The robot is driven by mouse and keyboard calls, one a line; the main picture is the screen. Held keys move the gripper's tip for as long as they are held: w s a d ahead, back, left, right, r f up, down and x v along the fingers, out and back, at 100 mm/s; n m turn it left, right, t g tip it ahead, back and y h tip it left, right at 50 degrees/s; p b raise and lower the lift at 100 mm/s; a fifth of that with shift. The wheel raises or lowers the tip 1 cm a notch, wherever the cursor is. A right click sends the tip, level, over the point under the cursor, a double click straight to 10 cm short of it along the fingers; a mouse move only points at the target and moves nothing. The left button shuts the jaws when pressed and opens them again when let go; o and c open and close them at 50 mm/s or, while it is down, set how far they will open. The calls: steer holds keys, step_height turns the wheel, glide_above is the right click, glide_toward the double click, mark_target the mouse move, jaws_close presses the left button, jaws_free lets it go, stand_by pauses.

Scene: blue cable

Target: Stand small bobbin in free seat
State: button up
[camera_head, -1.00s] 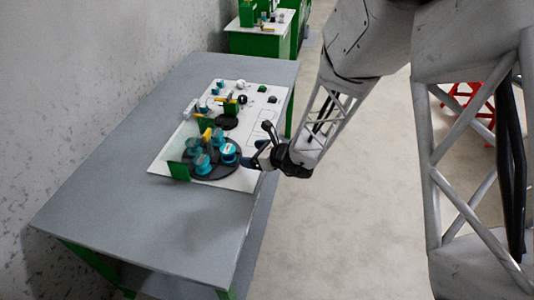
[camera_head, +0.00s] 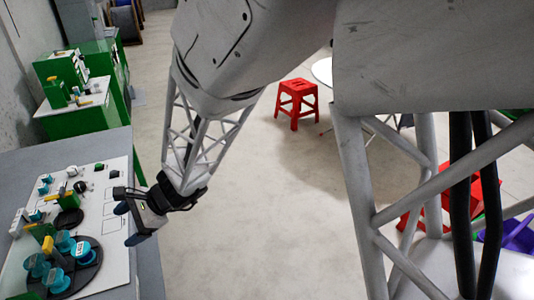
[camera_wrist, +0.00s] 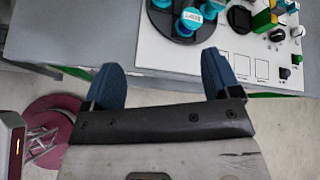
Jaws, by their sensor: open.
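Several teal bobbins stand on a black round plate (camera_head: 88,272) on the white board at the lower left of the head view. Among them are a rear bobbin (camera_head: 64,240), a white-labelled bobbin (camera_head: 82,252), a left bobbin (camera_head: 37,264) and a front bobbin (camera_head: 55,280). I cannot tell which is the small one or which seat is free. My gripper (camera_head: 128,224) is open and empty, right of the plate near the table's right edge. Its blue fingers (camera_wrist: 161,65) show nothing between them.
The white board (camera_head: 118,225) also carries a smaller black disc (camera_head: 68,219), a yellow-and-green fixture (camera_head: 44,235) and several small parts. The grey table (camera_head: 148,255) ends just beyond it. A red stool (camera_head: 297,102) stands on open floor.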

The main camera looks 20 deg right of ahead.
steer(key=s+d+r+n+h, duration=0.4)
steer(key=s+d, duration=0.3)
steer(key=d, duration=0.3)
steer(key=s+d+r+n+t+h, duration=0.1)
steer(key=s+d+r+n+h, duration=0.3)
steer(key=s+d, duration=0.3)
steer(key=s+d+r+n+h, duration=0.4)
steer(key=s+d+r+n, duration=0.1)
steer(key=d, duration=0.8)
steer(key=shift+s+d+r+t, duration=0.2)
steer(key=shift+s+r+t, duration=0.3)
steer(key=shift+s, duration=0.4)
